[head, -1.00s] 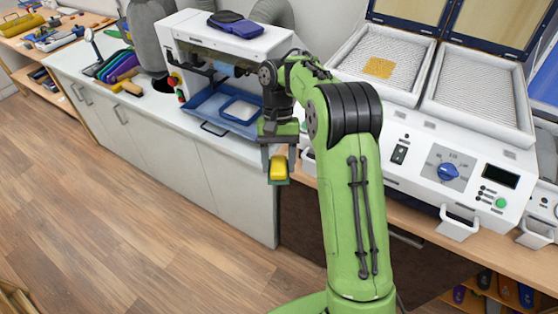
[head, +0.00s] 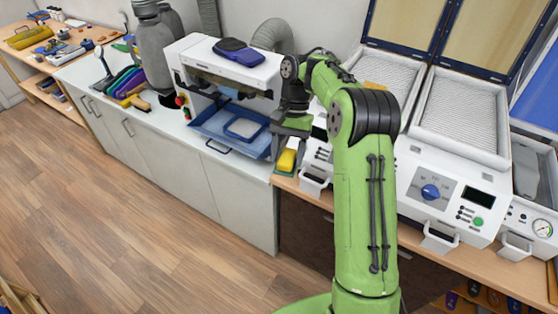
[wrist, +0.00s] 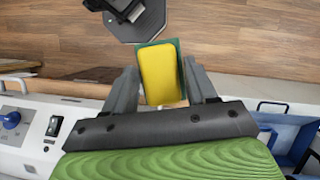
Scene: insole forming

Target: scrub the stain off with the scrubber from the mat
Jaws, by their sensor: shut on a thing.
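The scrubber (head: 287,160) is a yellow block with a green layer on it. My gripper (head: 287,149) is shut on it, and it hangs beneath the fingers near the bench's front edge. In the wrist view the scrubber (wrist: 158,72) sits between the two grey fingers (wrist: 160,84), with wood floor behind it. The stain (head: 376,85) is an orange patch on the pale, textured surface of the left tray (head: 414,78) of the white double-tray machine. My arm hides part of it. I cannot tell whether that surface is the mat.
The machine's front panel (head: 447,198) has a blue knob and handles that stick out. To the left stands a white press (head: 225,70) with a blue tray (head: 207,128). A bench with brushes (head: 127,82) lies further left. The floor (head: 120,210) in front is open.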

